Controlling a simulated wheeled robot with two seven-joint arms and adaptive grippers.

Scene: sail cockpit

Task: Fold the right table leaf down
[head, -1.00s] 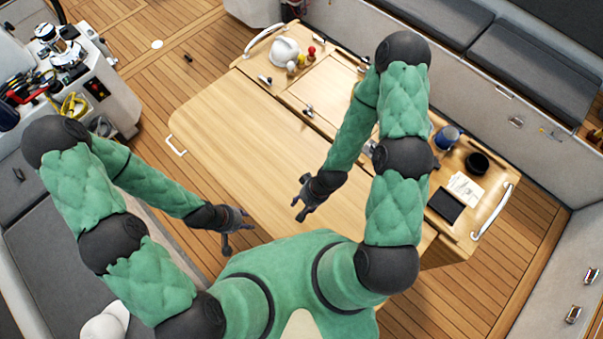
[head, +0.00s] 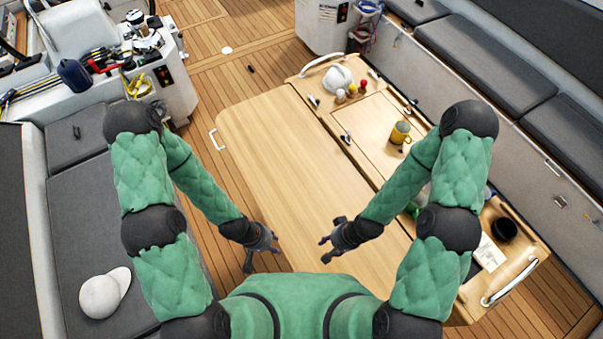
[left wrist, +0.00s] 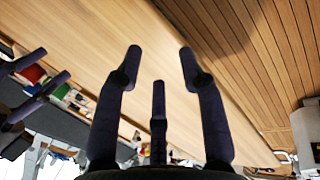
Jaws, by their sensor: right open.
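The wooden table has a wide, bare leaf (head: 290,170) that lies flat, level with the narrower middle part (head: 372,128). A white handle (head: 216,140) sits at the leaf's far left edge. My left gripper (head: 266,252) is open and empty by the leaf's near left edge. In the left wrist view its fingers (left wrist: 158,70) are spread with nothing between them, and pale wood shows behind. My right gripper (head: 328,240) is open and empty, over the leaf's near part. The leaf's nearest end is hidden behind my body. I cannot make out a separate leaf on the far right side.
The middle part carries a white helmet-like object (head: 338,77), a yellow mug (head: 400,132), a dark bowl (head: 504,229) and papers (head: 489,253). Open deck (head: 190,150) lies between bench and table.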

